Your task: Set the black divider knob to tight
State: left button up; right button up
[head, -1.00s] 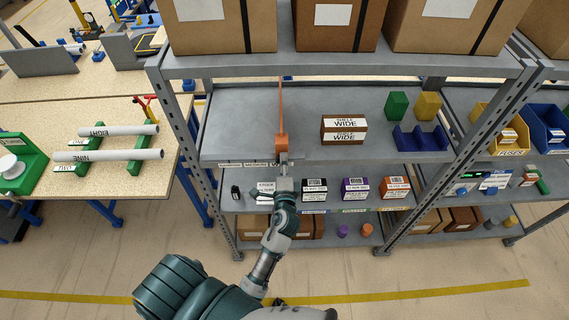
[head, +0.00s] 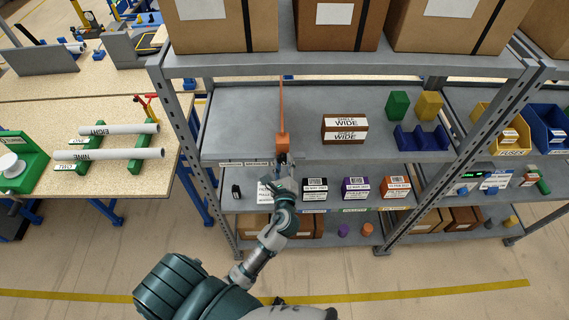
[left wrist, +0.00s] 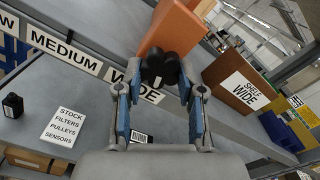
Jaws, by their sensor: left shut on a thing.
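The orange divider (head: 282,140) stands on the middle shelf in the head view. Its orange end block also shows in the left wrist view (left wrist: 175,28). The black divider knob (left wrist: 160,66) sits at the block's front and has a small white mark on its lower side. My left gripper (left wrist: 160,84) is shut on the knob, with one blue-padded finger on each side. In the head view my left gripper (head: 284,163) is at the divider's front end and mostly hides the knob. No tight marking is readable. My right gripper is not in view.
Shelf-edge labels read MEDIUM (left wrist: 78,52) and WIDE (left wrist: 150,93). A brown SHELF WIDE box (head: 344,128) stands right of the divider. Below are a white stock card (left wrist: 66,126), a small black item (left wrist: 12,105) and several labelled boxes. The shelf left of the divider is clear.

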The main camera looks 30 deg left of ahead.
pick_arm(q)
jog(key=m, duration=0.4)
jog(key=shift+w+a+r, duration=0.1)
jog(key=shift+a+r, duration=0.05)
jog(key=shift+r, duration=0.1)
jog(key=shift+m, duration=1.8)
jog(key=o, duration=1)
jog(key=shift+f, duration=0.1)
jog(key=shift+c, duration=0.2)
jog(key=shift+o, duration=0.9)
jog(key=shift+w+a+f, duration=0.1)
jog(key=shift+f, duration=0.1)
